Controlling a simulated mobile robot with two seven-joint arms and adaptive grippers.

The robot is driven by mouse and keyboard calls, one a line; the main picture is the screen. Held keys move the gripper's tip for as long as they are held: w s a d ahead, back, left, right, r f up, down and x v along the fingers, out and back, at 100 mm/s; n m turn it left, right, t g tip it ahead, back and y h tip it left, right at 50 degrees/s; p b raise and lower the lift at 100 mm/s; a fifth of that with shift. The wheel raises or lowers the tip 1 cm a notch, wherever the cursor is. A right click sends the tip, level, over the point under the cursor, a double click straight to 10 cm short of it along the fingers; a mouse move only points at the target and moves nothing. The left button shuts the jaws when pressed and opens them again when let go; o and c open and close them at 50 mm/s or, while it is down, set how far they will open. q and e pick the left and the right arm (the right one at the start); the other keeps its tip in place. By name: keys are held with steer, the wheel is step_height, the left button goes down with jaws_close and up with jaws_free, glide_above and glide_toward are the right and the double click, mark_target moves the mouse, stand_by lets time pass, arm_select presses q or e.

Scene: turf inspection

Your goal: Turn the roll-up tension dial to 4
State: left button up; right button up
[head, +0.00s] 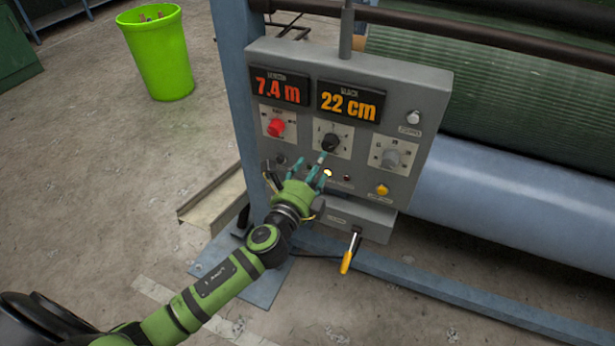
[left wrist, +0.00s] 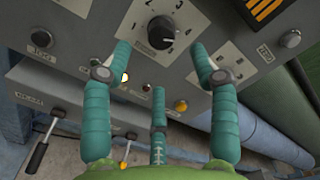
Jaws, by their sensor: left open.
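The dial is a black round knob (head: 330,142) on a pale numbered plate, mid-panel in the head view. In the left wrist view the black knob (left wrist: 162,33) is near the top centre, with the numerals 2, 3 and 4 readable around it. Its pointer setting is too small to read surely. My left gripper (head: 297,163) has teal fingers and is open and empty, below and left of the knob in the head view. In the left wrist view its spread fingertips (left wrist: 162,57) lie on both sides of and below the knob, apparently apart from it. My right gripper is not in view.
The grey control panel (head: 425,95) also carries a red knob (head: 276,127), a grey knob (head: 390,158), a yellow button (head: 382,190), and displays reading 7.4 m and 22 cm. A yellow-handled lever (head: 348,255) hangs below. Rollers (head: 500,185) fill the right. A green bin (head: 158,55) stands behind.

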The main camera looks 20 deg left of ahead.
arm_select(q)
steer(key=s, duration=0.3)
steer(key=shift+s+a, duration=0.1)
steer(key=shift+s, duration=0.2)
steer(key=s+a+f+n+g+b, duration=0.1)
steer(key=s+a+f+n+g, duration=0.25)
steer(key=f, duration=0.95)
steer(key=s+f+n+g+y, duration=0.1)
steer(key=s+f+n+g, duration=0.4)
steer(key=f, duration=0.7)
steer(key=s+a+f+n+g+b, duration=0.15)
steer(key=s+f, duration=0.45)
steer(key=f, duration=0.7)
steer(key=s+d+f+n+g, duration=0.1)
steer(key=s+f+n+g, duration=0.2)
steer(key=s, duration=1.2)
steer(key=s+d+f+n+g, duration=0.1)
steer(key=s+f+n+g, duration=0.3)
steer(key=s+f+n, duration=0.4)
steer(key=s+f, duration=0.5)
steer(key=s, duration=0.3)
steer(key=shift+f+b, duration=0.25)
steer(key=shift+b, duration=0.15)
